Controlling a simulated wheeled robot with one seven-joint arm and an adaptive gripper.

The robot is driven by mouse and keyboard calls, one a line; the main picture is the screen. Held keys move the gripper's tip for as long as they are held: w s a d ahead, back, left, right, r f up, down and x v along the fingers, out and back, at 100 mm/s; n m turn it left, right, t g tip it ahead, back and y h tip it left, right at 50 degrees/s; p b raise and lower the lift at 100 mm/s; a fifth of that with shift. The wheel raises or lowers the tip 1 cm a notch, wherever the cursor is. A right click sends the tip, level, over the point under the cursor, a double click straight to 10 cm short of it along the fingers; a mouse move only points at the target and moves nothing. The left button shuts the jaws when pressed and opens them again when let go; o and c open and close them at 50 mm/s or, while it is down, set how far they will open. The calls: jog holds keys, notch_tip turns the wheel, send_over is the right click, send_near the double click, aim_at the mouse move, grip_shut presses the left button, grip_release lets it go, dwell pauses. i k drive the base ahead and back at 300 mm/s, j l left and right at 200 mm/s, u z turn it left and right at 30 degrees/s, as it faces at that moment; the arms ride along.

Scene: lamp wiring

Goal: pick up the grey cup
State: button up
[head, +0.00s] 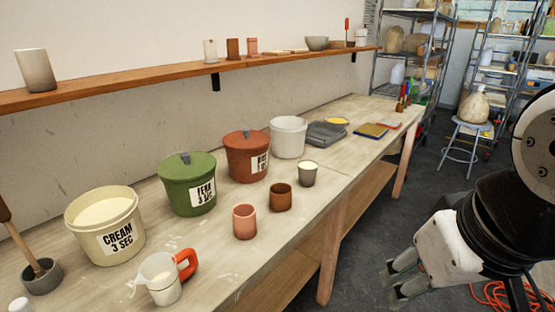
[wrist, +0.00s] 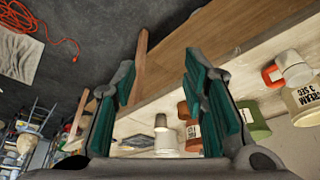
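A small grey cup (head: 307,174) with a pale top stands upright on the workbench (head: 330,210), right of a brown cup (head: 281,197) and in front of a white bucket (head: 288,137). It appears upside down in the wrist view, as a small grey shape (wrist: 161,122) low between my fingers. My gripper (head: 392,277) is at the lower right of the head view, beyond the bench's front edge and well apart from the cup. In the wrist view its two fingers (wrist: 160,62) are spread with nothing between them.
A pink cup (head: 244,221) and a pitcher with an orange handle (head: 166,278) stand left along the front. Cream (head: 107,226), green (head: 187,184) and red (head: 246,155) buckets line the back. A wall shelf (head: 160,78) hangs above.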

aim_at(307, 174)
jog(key=i+j+z, duration=0.8)
jog(key=i+j, duration=0.1)
jog(key=j, duration=0.05)
